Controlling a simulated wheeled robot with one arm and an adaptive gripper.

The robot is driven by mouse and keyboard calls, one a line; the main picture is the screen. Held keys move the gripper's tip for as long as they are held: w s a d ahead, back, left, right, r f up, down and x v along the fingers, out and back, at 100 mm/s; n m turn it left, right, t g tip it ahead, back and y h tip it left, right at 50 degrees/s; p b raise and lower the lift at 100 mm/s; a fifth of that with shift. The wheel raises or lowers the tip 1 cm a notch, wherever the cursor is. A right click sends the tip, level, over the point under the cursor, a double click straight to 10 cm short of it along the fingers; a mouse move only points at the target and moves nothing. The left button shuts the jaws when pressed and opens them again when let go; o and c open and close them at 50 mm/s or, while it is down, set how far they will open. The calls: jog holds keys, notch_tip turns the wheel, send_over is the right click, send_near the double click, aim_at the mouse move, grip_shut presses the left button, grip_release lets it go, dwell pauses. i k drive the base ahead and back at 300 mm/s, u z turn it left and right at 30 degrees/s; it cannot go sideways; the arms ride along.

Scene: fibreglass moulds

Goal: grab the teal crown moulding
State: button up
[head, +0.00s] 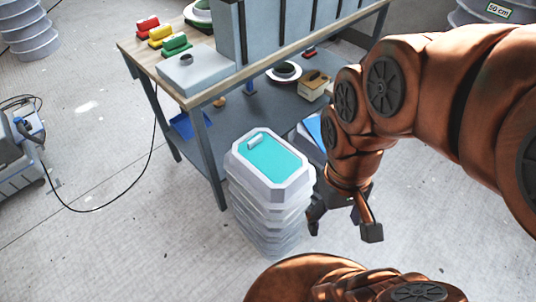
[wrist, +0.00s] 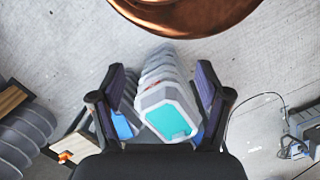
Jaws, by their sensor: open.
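A teal panel (head: 272,158) fills the top of a stack of pale grey, cut-cornered moulds (head: 262,215) on the floor. A small pale bar (head: 262,141) lies on the panel near its far left edge; whether it is the crown moulding, I cannot tell. The teal panel also shows in the wrist view (wrist: 168,122), with the stack appearing between my fingers. My gripper (head: 343,227) is open and empty, to the right of the stack in the head view. No contact with the stack is visible.
A workbench (head: 140,50) stands behind the stack, its leg close by. Red (head: 147,25), yellow (head: 160,35) and green (head: 176,44) pieces lie on it. Its lower shelf holds a ring (head: 284,72). A cable (head: 110,205) crosses the floor at left.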

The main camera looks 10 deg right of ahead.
aim_at(277, 174)
jog(key=z, duration=1.75)
jog(key=i, duration=1.7)
jog(key=u, duration=4.4)
